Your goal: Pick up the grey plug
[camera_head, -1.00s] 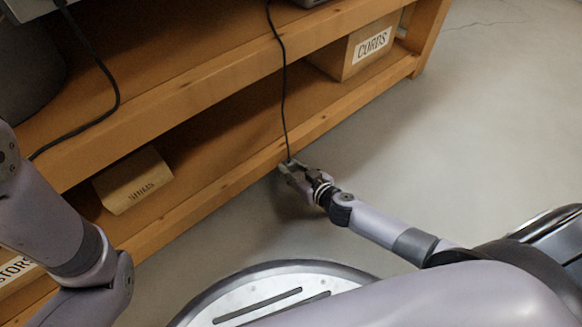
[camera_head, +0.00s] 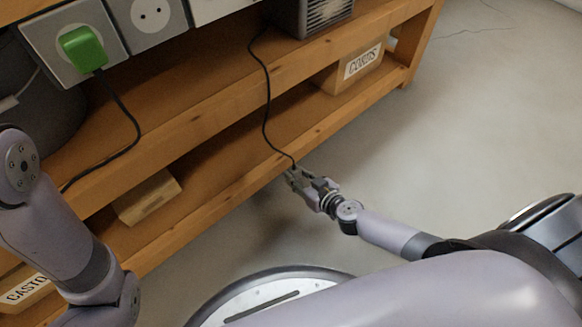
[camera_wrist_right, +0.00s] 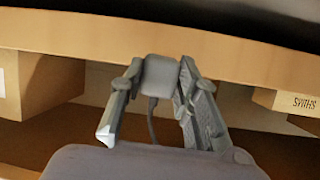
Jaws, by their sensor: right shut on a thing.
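The grey plug (camera_wrist_right: 160,74) is between the two fingers of my right gripper (camera_wrist_right: 157,92) in the right wrist view, with its cord hanging down behind it. In the head view my right gripper (camera_head: 296,177) is shut on the plug, low in front of the bench's lower shelf edge. The plug is small and mostly hidden by the fingers there. Its black cord (camera_head: 267,105) runs up over the shelves to a grey box-shaped device. My left arm shows at the left of the head view, but its gripper is out of the picture.
Sockets stand at the upper left, one holding a green plug (camera_head: 83,49) and one an empty white socket (camera_head: 150,14). The grey device (camera_head: 318,14) sits on the upper shelf. A CORDS box (camera_head: 352,66) is on the lower shelf. The floor at right is clear.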

